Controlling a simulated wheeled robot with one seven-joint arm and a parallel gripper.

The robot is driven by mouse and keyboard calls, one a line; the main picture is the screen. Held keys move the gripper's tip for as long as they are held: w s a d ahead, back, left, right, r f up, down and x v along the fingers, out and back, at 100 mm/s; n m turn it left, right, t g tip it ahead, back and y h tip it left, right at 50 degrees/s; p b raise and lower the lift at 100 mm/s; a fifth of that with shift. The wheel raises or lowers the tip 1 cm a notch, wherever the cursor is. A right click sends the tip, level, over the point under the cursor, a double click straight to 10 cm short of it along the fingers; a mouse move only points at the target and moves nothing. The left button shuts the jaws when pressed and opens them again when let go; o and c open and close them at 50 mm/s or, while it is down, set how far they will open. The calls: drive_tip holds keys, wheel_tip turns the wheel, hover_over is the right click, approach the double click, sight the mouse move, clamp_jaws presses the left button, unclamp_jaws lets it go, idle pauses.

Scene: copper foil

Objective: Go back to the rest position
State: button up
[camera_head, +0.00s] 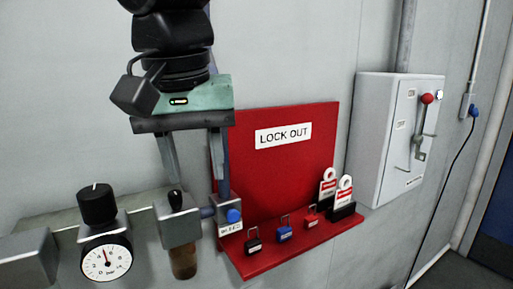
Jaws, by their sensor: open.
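My gripper (199,188) hangs from the top left of the view with its fingers pointing down. The two fingers are apart and nothing is between them. The left fingertip appears just above a grey air unit (179,222) with a small dark knob. The right fingertip appears close to a grey block (229,229) with a blue button (234,215). I cannot tell whether either finger touches these parts.
A black-knobbed regulator with a round gauge (107,262) is at the lower left. A red lock-out board (285,185) behind my gripper has several padlocks and tags on its shelf. A grey switch box (380,150) with a red-knobbed lever is at the right.

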drive_tip(key=s+d+f+n, duration=0.2)
drive_tip(key=s+d+f, duration=0.2)
drive_tip(key=d+f, duration=0.3)
drive_tip(key=s+d+f+n+g+b, duration=0.1)
drive_tip(key=s+d+f, duration=0.3)
drive_tip(key=d+f, duration=0.4)
drive_tip(key=s+d+f+n+g+b, duration=0.1)
drive_tip(key=s+d+f+n, duration=0.2)
drive_tip(key=d+f, duration=0.4)
drive_tip(key=shift+s+d+f+y, duration=0.3)
drive_tip(key=shift+s+f+y, duration=0.1)
drive_tip(key=shift+s+f, duration=0.25)
drive_tip(key=shift+w, duration=0.1)
